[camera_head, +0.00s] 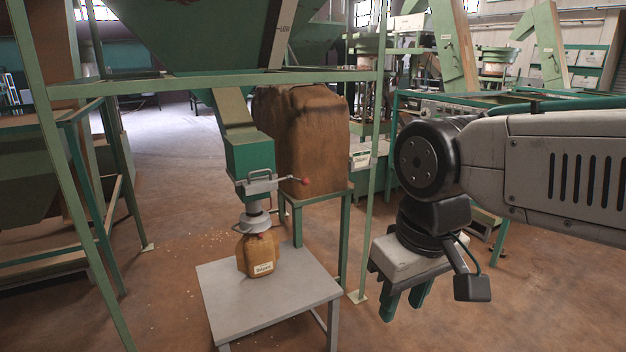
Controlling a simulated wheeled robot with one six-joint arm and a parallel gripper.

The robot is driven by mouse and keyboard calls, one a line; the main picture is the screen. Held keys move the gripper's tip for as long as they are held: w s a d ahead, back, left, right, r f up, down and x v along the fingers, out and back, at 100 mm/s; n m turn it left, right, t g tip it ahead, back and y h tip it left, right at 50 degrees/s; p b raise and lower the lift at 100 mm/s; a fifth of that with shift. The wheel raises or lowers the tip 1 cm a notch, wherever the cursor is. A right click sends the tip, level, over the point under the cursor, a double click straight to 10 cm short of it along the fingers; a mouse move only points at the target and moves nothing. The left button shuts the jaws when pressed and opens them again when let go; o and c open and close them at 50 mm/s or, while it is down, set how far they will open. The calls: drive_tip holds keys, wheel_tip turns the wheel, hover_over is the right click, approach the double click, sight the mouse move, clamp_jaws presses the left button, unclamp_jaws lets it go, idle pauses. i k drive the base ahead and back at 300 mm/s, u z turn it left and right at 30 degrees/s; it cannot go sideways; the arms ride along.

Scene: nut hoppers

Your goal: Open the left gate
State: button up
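One hopper gate (262,186) is in view, at the bottom of the green outlet box under a large hopper. It has a metal plate, a small handle on top and a lever pointing right that ends in a red knob (306,181). Whether the gate is open or shut inside is hidden. My gripper (404,300) hangs at the right, pointing down, well to the right of the knob and touching nothing. Its two green fingers are apart with nothing visible between them.
A brown labelled bag (258,254) stands under the spout on a grey table (222,300). A big brown sack (312,140) rests on a green stand behind the gate. A green frame post (374,200) rises between the gate and my gripper. Floor is clear around the table's front.

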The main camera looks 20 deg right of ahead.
sight(265, 184)
drive_tip(key=z, duration=0.05)
drive_tip(key=k, duration=0.6)
drive_tip(key=z, duration=0.35)
drive_tip(key=i, duration=1.55)
drive_tip(key=u, duration=0.55)
